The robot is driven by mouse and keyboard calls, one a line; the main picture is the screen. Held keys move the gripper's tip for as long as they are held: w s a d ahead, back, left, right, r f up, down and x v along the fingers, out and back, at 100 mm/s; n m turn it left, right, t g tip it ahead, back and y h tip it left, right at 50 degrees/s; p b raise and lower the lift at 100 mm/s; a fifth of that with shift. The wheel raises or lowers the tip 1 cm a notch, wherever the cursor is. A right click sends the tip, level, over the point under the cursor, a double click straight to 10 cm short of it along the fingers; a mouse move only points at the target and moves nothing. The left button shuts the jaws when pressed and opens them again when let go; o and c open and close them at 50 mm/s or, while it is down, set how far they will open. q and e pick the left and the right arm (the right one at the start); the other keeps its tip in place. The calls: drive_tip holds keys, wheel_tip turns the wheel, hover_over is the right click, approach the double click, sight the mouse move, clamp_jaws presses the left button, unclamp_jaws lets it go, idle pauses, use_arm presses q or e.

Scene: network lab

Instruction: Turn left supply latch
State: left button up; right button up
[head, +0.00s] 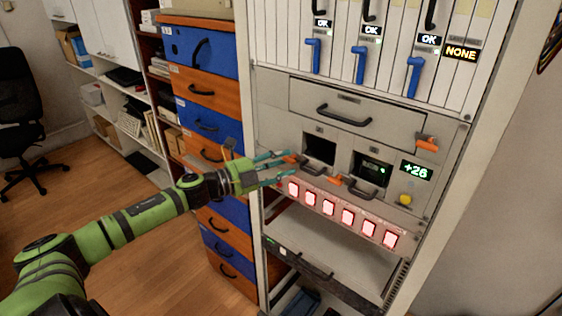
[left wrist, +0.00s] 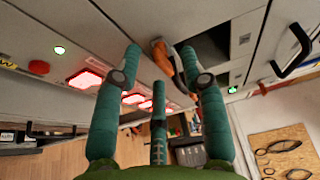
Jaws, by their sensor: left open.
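The left supply latch is an orange lever (head: 290,159) beside the left supply bay (head: 320,149), whose opening is dark. My left gripper (head: 283,166) has teal fingers and is open at this latch, reaching in from the left. In the left wrist view the orange latch (left wrist: 178,72) shows between the spread fingers (left wrist: 160,60), close to the tips. I cannot tell whether a finger touches it. My right gripper is not in view.
A row of red-lit white buttons (head: 328,207) runs just below the bays. A black-handled drawer (head: 357,105) is above them, with blue levers (head: 360,65) higher up. A yellow knob (head: 405,199) and a "+26" display (head: 416,171) are at the right. A blue-and-orange drawer cabinet (head: 207,89) stands left.

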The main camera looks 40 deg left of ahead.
use_arm(q)
drive_tip(key=shift+w, duration=0.1)
drive_tip(key=shift+c, duration=0.4)
clamp_jaws()
